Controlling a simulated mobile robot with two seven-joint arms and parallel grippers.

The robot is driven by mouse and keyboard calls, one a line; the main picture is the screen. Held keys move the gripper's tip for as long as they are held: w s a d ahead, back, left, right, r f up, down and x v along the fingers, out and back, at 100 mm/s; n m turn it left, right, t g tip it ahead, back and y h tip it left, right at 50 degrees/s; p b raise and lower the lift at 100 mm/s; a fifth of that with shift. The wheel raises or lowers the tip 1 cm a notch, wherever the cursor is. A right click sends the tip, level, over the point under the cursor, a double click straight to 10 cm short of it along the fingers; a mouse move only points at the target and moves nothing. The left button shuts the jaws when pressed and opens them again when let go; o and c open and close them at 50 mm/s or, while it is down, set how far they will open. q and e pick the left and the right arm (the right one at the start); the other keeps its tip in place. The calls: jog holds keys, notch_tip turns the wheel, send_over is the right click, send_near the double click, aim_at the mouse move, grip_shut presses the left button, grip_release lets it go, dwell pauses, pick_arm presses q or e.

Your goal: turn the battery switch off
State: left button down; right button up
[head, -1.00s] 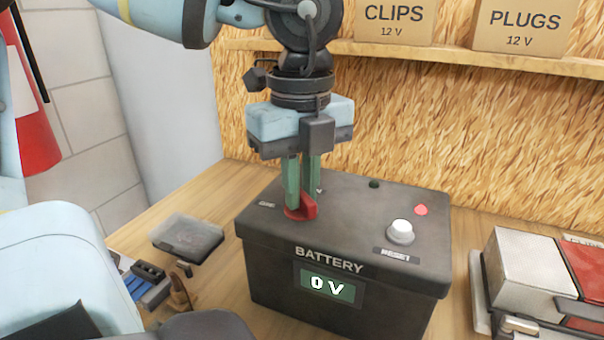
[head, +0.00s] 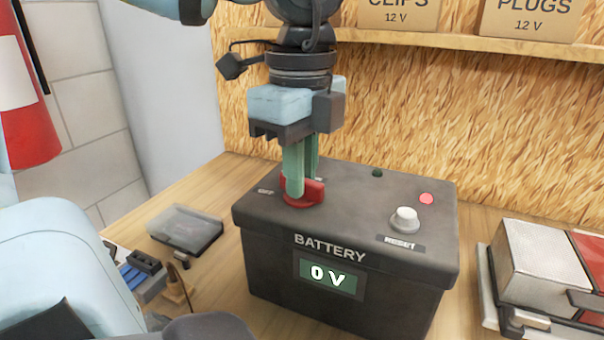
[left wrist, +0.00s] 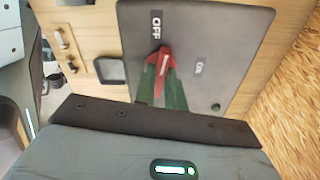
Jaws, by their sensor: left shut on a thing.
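The black battery box (head: 345,240) stands on the wooden bench, with a lit display (head: 327,278) reading 0 V on its front. The red battery switch (head: 303,201) is on the left part of its lid. My left gripper (head: 302,188) comes down from above, its green fingers shut on the red switch handle. In the left wrist view the red handle (left wrist: 164,62) lies between the fingers. The OFF label (left wrist: 156,25) is above the handle and the ON label (left wrist: 200,68) is to its right. The fingers hide part of the switch. My right gripper is not in view.
A white reset knob (head: 405,220) and a red light (head: 426,198) are on the lid's right side. A clear-lidded case (head: 185,229) lies left of the battery, a grey and red device (head: 540,262) right. A shelf (head: 480,43) with boxes is behind.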

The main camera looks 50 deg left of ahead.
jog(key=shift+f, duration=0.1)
pick_arm(q)
jog(key=shift+n+b, duration=0.45)
jog(key=shift+n, duration=1.05)
jog(key=c, duration=1.4)
grip_release()
jog(key=shift+o, duration=0.2)
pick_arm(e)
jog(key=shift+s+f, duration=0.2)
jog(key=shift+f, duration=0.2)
pick_arm(q)
jog(key=shift+r, duration=0.1)
